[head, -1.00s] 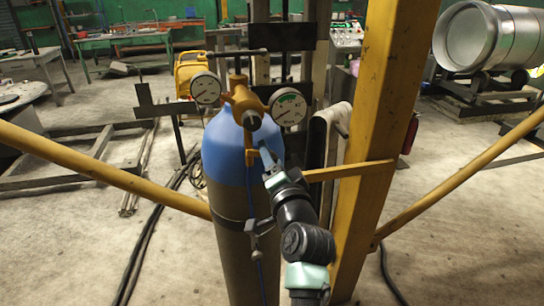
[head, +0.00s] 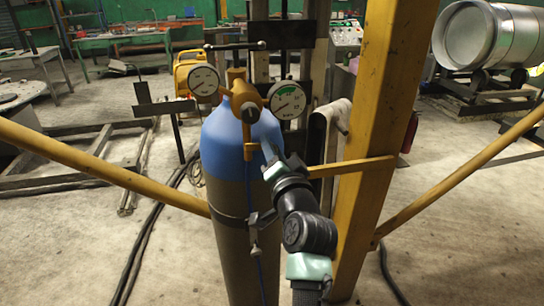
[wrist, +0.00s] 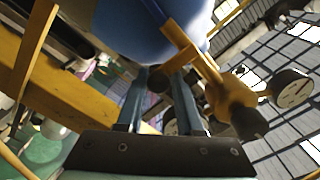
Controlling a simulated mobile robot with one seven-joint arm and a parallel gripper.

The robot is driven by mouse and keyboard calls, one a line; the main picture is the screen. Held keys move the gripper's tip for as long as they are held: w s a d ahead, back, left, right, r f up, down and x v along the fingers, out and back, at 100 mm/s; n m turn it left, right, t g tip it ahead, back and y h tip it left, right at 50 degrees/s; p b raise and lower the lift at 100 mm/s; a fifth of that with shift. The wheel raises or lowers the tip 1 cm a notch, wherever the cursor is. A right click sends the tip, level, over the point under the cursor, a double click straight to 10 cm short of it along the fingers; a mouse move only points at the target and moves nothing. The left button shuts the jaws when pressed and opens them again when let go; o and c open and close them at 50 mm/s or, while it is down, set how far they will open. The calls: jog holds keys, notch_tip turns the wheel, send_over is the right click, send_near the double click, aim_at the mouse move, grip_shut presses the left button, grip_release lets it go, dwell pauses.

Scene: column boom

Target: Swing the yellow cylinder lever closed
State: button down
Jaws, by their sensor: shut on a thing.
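The blue-topped gas cylinder (head: 225,148) stands upright in the middle of the head view. A yellow-orange valve (head: 240,92) with two round gauges sits on top. The yellow lever (head: 249,143) hangs from the valve along the front of the cylinder's blue shoulder; it also shows in the wrist view (wrist: 185,40). My gripper (head: 265,150) reaches up from the lower right to the lever's low end. In the wrist view my gripper (wrist: 167,72) has its two fingers at the lever's end, shut on it. The exact contact is partly hidden.
A thick yellow post (head: 372,110) stands just right of my arm, with a short yellow bar (head: 350,168) coming off it towards my gripper. A yellow diagonal brace (head: 110,172) crosses at the left. Black cables (head: 150,235) lie on the floor.

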jog(key=shift+a+f+n, duration=0.15)
jog(key=shift+f+n, duration=0.15)
jog(key=shift+n, duration=0.4)
jog(key=c, duration=0.9)
grip_release()
jog(key=shift+o, duration=1.4)
jog(key=shift+r, duration=0.2)
jog(key=b+v, duration=0.4)
jog(key=v, duration=0.9)
